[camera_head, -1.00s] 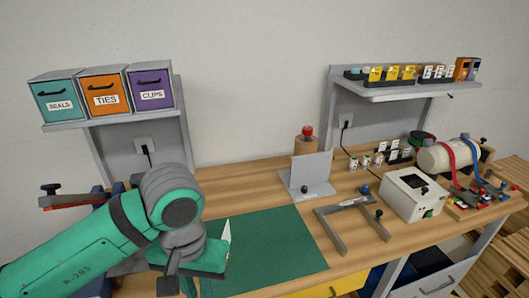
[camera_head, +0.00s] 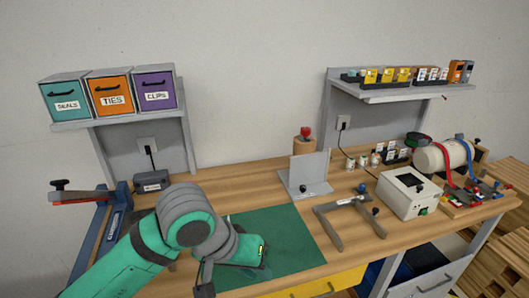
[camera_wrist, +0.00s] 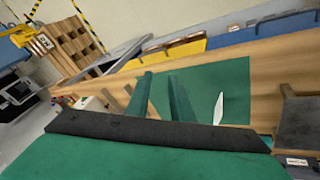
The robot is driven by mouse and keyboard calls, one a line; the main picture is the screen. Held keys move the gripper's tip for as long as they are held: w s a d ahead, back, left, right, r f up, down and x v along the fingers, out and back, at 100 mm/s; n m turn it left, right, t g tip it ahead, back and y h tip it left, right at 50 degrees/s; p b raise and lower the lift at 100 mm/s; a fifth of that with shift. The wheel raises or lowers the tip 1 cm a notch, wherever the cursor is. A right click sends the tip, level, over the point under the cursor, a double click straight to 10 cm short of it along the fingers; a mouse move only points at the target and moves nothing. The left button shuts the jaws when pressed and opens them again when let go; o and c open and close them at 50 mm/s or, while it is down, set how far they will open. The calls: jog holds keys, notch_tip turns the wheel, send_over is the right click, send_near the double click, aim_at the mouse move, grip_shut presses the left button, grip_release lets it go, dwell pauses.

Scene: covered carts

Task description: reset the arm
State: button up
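My green and grey arm (camera_head: 165,232) reaches in from the lower left in the head view, bent at a grey joint. My gripper (camera_wrist: 161,84) shows in the wrist view as two green fingers standing apart, with a clear gap and nothing held between them. In the head view its end is over the green mat (camera_head: 296,240), and the fingers are mostly hidden behind the arm. The mat also shows beyond the fingers in the wrist view (camera_wrist: 228,80). A thin white piece (camera_wrist: 219,108) shows right of the fingers; I cannot tell what it is.
A grey L-shaped stand (camera_head: 305,172), a grey frame with knobs (camera_head: 350,222) and a white box (camera_head: 408,194) stand right of the mat. Labelled bins (camera_head: 110,93) sit on the left shelf. A blue-railed fixture (camera_head: 105,232) is left of my arm.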

jog(key=w+d+r+n+t+h, duration=0.1)
jog(key=w+d+r+t+h, duration=0.3)
jog(key=d, duration=0.4)
jog(key=w+d+r+t+h, duration=0.3)
jog(key=w+d+h, duration=0.15)
jog(key=d, duration=0.25)
jog(key=s+a+f+n+t+y, duration=0.2)
jog(key=s+f+n+t+y, duration=0.15)
jog(key=f, duration=0.45)
jog(key=s+a+f+n+t+y, duration=0.2)
jog(key=s+a+f+n+y, duration=0.15)
jog(key=f, duration=0.45)
jog(key=s+a+f+n+t+y, duration=0.25)
jog(key=s+f+n+y, duration=0.2)
jog(key=f, duration=0.35)
jog(key=s+a+f+m, duration=0.1)
jog(key=s+f+m, duration=0.1)
jog(key=s, duration=0.6)
jog(key=s+a+f+m+g+y, duration=0.1)
jog(key=s+m, duration=0.3)
jog(key=s, duration=0.4)
jog(key=s+a+f+m+g, duration=0.1)
jog(key=s+a+f+m, duration=0.2)
jog(key=s, duration=0.5)
jog(key=shift+f, duration=0.45)
